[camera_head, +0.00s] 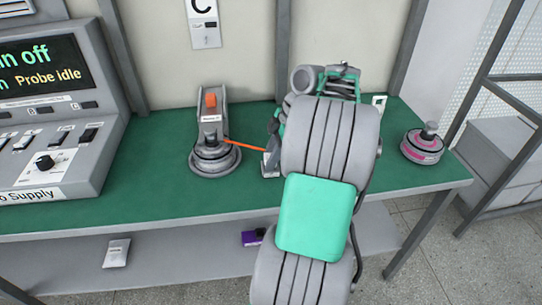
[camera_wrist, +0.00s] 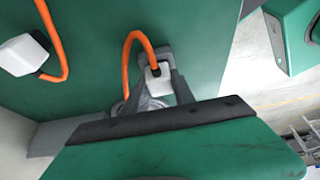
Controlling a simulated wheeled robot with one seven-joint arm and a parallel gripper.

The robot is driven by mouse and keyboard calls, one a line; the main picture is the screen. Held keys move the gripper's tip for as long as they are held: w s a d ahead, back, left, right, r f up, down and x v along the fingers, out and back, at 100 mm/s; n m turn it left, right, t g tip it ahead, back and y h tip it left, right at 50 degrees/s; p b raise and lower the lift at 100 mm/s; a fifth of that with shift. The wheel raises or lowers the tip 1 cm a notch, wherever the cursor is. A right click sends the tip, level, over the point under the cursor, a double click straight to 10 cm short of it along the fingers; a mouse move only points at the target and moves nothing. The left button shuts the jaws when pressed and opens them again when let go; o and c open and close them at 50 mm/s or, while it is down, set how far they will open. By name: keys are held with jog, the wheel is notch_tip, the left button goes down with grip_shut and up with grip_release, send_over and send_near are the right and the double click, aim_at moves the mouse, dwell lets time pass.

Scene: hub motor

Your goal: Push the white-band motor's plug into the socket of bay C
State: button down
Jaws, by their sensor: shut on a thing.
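My gripper (camera_wrist: 162,88) is shut on a small white plug (camera_wrist: 157,70) in the wrist view. An orange cable loops out of the plug and down behind the grey fingers. In the head view my arm hides most of the gripper.
A pink-band motor (camera_head: 423,147) stands at the bench's right end. A grey power supply (camera_head: 55,125) fills the left end. Another white connector (camera_wrist: 24,54) with orange cable lies left in the wrist view. A purple item (camera_head: 251,239) lies on the lower shelf.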

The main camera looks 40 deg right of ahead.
jog(key=shift+f, duration=0.1)
dwell(0.8)
jog(key=c, duration=1)
grip_release()
jog(key=shift+o, duration=0.2)
jog(key=p+v, duration=0.4)
jog(key=v, duration=0.3)
jog(key=shift+d+r+p, duration=0.2)
jog(key=shift+r+p, duration=0.15)
jog(key=shift+s, duration=0.1)
